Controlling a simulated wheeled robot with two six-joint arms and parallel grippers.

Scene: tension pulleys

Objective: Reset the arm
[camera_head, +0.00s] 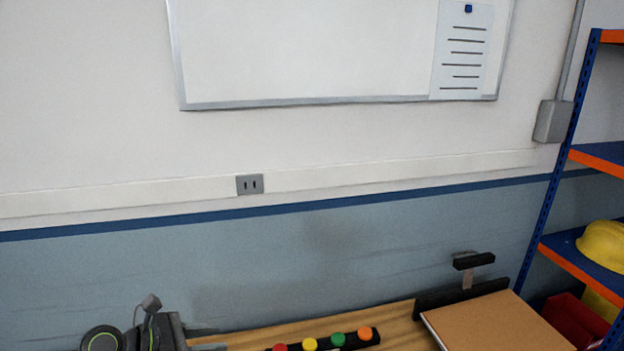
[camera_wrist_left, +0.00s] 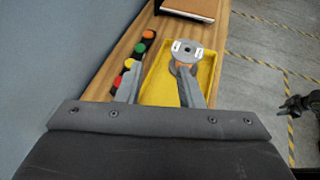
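My left gripper (camera_head: 208,338) is at the bottom left of the head view, low over the wooden bench. In the left wrist view its two fingers (camera_wrist_left: 158,68) stand wide apart with nothing held between them. A grey round part like a pulley (camera_wrist_left: 187,48), with pale marks and a bit of orange, shows at the yellow tray (camera_wrist_left: 158,82). The right finger overlaps its lower side, and I cannot tell whether they touch. A dark gripper, likely my right one (camera_wrist_left: 299,104), shows at the right edge of the left wrist view, small and over the floor.
A black strip with red, yellow, green and orange buttons (camera_head: 338,339) lies along the wooden bench (camera_head: 400,315). A brown-topped board (camera_head: 495,325) stands at the bench's right. A blue and orange shelf (camera_head: 585,160) holds a yellow helmet (camera_head: 603,245). The wall is behind.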

